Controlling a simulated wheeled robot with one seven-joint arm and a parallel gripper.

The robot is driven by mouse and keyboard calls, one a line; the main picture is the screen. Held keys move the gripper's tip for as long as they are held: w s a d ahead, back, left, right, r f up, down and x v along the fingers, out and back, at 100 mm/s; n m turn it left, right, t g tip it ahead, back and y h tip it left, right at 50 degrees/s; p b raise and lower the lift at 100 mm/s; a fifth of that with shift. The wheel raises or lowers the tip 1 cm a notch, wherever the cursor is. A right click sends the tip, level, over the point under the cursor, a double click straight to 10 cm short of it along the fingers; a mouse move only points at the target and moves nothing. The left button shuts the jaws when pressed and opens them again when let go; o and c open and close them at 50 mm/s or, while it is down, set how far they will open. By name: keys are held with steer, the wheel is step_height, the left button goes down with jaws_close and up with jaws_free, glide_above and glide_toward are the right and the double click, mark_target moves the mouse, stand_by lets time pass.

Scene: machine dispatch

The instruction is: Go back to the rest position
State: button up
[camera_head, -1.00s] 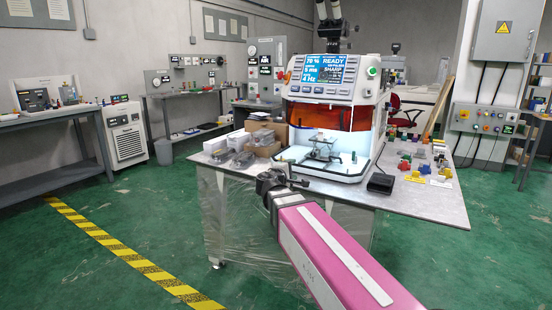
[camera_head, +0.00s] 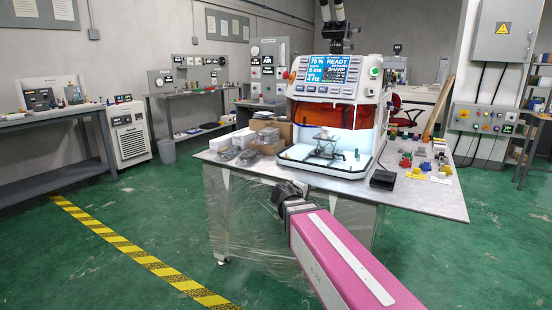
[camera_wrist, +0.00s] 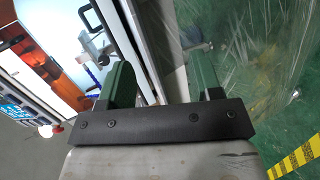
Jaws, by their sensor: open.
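My gripper (camera_wrist: 165,85) shows in the wrist view with its two dark green fingers apart and nothing between them. In the head view my pink arm reaches forward from the lower right, and its dark wrist end is at the front edge of the table (camera_head: 425,199). The fingertips are hard to make out there. The white machine (camera_head: 381,114) stands on the table beyond my gripper. Its screen reads READY, and a small fixture (camera_head: 325,146) sits in its lit chamber. The machine's orange window also shows in the wrist view (camera_wrist: 55,40).
Cardboard boxes (camera_head: 268,132) and wrapped parts (camera_head: 243,158) lie left of the machine. A black box (camera_head: 382,180) and several small coloured parts (camera_head: 418,172) lie to its right. Green floor with a yellow-black stripe (camera_head: 128,250) is open on the left.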

steer(key=s+d+f+m+g+y, duration=0.3)
steer(key=s+f, duration=0.5)
steer(key=f, duration=0.3)
steer(key=s+d+f+m+g+y, duration=0.3)
steer(key=s+f+m+g+y, duration=0.2)
steer(key=f, duration=0.7)
steer(key=s+m+g, duration=0.1)
steer(key=s+g, duration=0.1)
steer(key=s, duration=0.1)
steer(key=shift+s+d+f+m+y, duration=0.15)
steer(key=shift+s+d+m+y, duration=0.15)
steer(key=shift+m+y, duration=0.1)
